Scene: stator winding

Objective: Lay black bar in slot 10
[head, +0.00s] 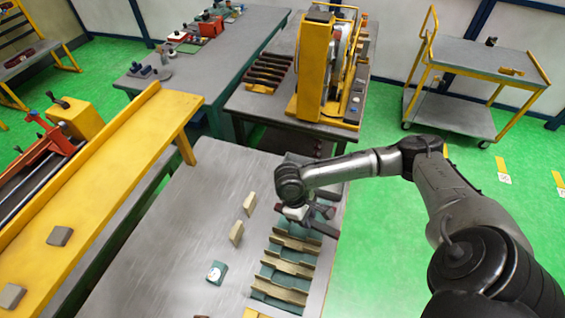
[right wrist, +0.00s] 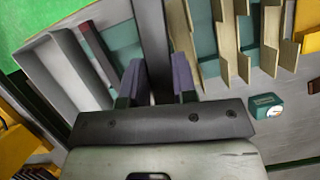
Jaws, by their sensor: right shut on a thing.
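My right gripper (right wrist: 156,85) is shut on a dark grey bar (right wrist: 151,40), which I take for the black bar. The bar runs between the two purple-faced fingers, and its near end is hidden by the gripper body. In the head view my right gripper (head: 308,216) is low over the far end of the slotted stator block. Teal slots (right wrist: 206,42) with tan separators (right wrist: 228,35) lie to the right of the bar in the wrist view. A dark reddish bar (right wrist: 98,55) lies to the left. Slot numbers cannot be read, and I cannot tell whether the held bar touches the block.
Tan pieces (head: 236,233) and a teal block with a white dial (head: 217,272) sit on the grey table (head: 170,240) left of the slots. A yellow rail (head: 100,160) edges the left. A yellow machine (head: 313,70) stands behind. The table's middle is mostly clear.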

